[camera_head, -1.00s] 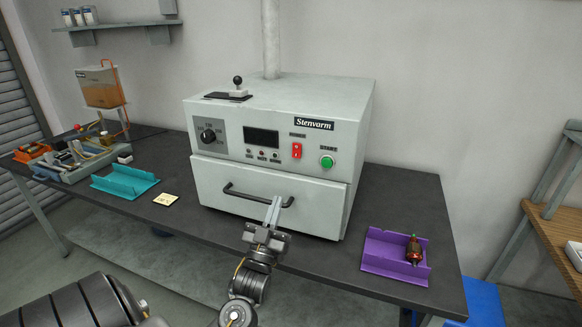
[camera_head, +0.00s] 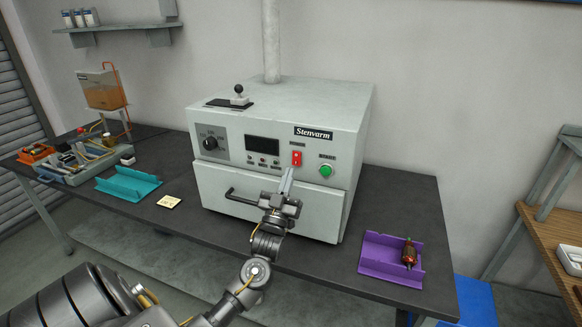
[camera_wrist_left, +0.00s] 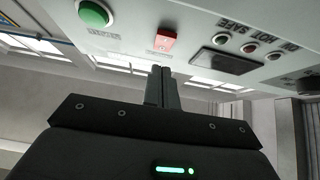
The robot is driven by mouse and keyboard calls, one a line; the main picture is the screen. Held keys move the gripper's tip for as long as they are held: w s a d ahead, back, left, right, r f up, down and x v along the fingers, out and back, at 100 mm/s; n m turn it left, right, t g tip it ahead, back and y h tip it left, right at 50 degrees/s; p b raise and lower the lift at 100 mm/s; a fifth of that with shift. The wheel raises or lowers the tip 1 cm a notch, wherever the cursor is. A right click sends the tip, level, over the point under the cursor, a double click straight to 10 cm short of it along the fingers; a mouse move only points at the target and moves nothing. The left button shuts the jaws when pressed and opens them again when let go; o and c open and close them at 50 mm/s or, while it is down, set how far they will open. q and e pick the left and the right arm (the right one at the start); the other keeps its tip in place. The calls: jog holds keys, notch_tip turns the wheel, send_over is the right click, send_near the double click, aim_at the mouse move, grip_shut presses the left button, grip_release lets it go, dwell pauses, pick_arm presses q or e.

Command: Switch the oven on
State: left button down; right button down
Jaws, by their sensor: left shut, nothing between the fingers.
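The white oven (camera_head: 322,192) stands on the dark table, its front facing me. Its red rocker switch (camera_head: 296,158) sits on the front panel, right of the dark display and left of the green start button (camera_head: 326,170). My left gripper (camera_head: 288,171) is shut and empty, its fingertips just below the red switch in the head view. In the left wrist view the closed fingers (camera_wrist_left: 161,70) point at the red switch (camera_wrist_left: 165,39), with a small gap showing between them. Whether the tips touch the panel I cannot tell. My right gripper is not in view.
The oven drawer with its dark handle (camera_head: 231,195) is below the panel, behind my left gripper. A purple tray (camera_head: 378,268) with an armature (camera_head: 409,254) lies to the right.

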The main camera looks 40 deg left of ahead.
pick_arm(q)
jog(key=shift+w+a+f+p, duration=0.2)
jog(key=shift+w+a, duration=0.05)
jog(key=shift+w, duration=0.5)
jog(key=shift+w+a+f+p, duration=0.15)
jog(key=shift+w+a+p, duration=0.1)
jog(key=shift+w, duration=0.45)
jog(key=b, duration=0.1)
jog(key=f+b, duration=0.1)
jog(key=b, duration=0.1)
jog(key=shift+w+t, duration=0.25)
jog(key=shift+t, duration=0.05)
jog(key=shift+w+a+r, duration=0.1)
jog(key=shift+r, duration=0.25)
jog(key=shift+w, duration=0.1)
jog(key=shift+s, duration=0.45)
jog(key=b, duration=0.4)
send_near(296, 161)
jog(key=v, duration=0.7)
